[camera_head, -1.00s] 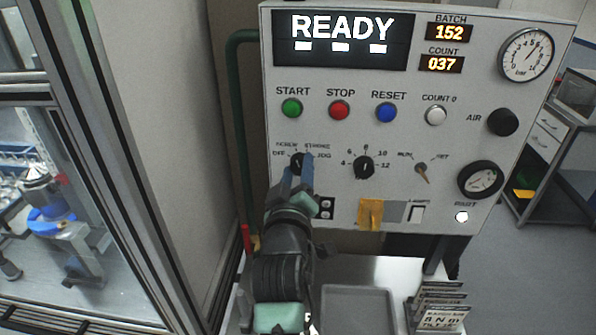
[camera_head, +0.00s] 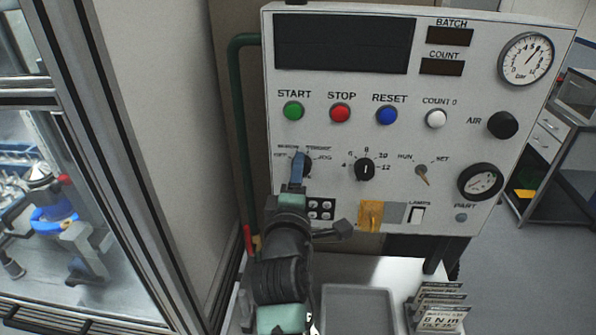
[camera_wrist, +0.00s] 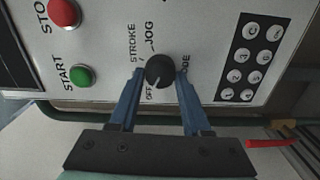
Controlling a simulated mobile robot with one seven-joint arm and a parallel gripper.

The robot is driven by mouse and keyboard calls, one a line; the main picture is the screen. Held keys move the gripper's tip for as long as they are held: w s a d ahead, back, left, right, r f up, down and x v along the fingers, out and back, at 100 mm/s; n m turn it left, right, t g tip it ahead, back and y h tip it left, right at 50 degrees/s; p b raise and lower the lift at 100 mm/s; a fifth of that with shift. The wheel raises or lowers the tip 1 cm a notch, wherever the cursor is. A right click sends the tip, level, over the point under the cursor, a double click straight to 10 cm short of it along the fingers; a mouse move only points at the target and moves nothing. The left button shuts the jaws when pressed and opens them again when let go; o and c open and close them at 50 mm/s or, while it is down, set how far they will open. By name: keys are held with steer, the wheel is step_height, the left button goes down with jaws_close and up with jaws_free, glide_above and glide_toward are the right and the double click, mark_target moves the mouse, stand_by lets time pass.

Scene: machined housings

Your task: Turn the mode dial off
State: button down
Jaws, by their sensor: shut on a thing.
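The mode dial (camera_wrist: 160,67) is a round black knob with a white pointer line, on the grey control panel. In the wrist view its line points at the OFF label. My gripper (camera_wrist: 160,76) is shut on the dial, with one blue finger on each side of it. In the head view my gripper (camera_head: 299,166) reaches up to the panel from below and covers most of the dial. The panel's display (camera_head: 342,43) is dark.
Start (camera_head: 293,111), stop (camera_head: 340,113) and reset (camera_head: 386,115) buttons sit above. A numbered dial (camera_head: 365,169) is to the right. A keypad (camera_head: 320,209) lies close to my wrist. A grey tray (camera_head: 360,296) and several cards (camera_head: 440,305) are below.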

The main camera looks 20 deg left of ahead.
steer(key=shift+n, duration=0.4)
steer(key=shift+c, duration=1.8)
jaws_free()
steer(key=b+v, duration=0.4)
steer(key=v, duration=0.9)
